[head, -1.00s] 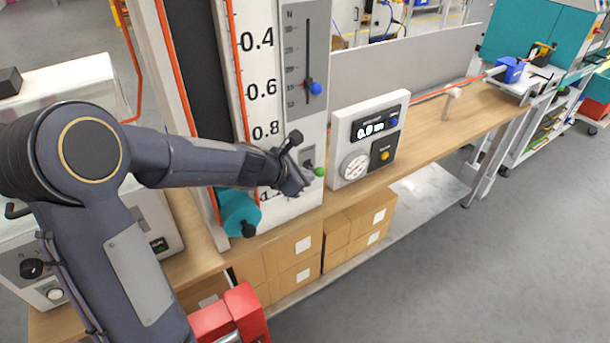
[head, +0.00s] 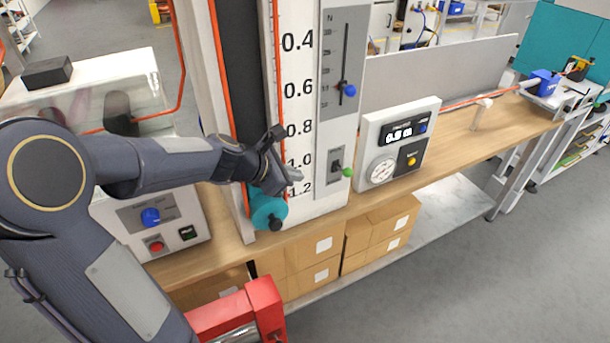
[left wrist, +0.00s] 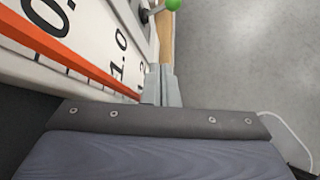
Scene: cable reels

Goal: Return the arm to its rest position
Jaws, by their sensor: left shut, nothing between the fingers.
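My left arm comes in from the left in the head view, bent at a round joint and stretched to the right. My left gripper (head: 296,183) is shut and empty, in front of the white scale panel (head: 302,66) near its 1.0 and 1.2 marks. It stands a little left of the green-tipped lever (head: 347,172) and is apart from it. In the left wrist view, the shut fingers (left wrist: 161,85) point at the panel's lower edge, with the green knob (left wrist: 172,4) beyond them at the top. My right gripper is not in view.
A teal cylinder (head: 268,210) with a black knob sits below the gripper. A meter box (head: 401,141) stands right of the panel, and a control box with a blue knob (head: 151,217) stands left. Cardboard boxes (head: 300,262) lie under the bench. Grey floor on the right is clear.

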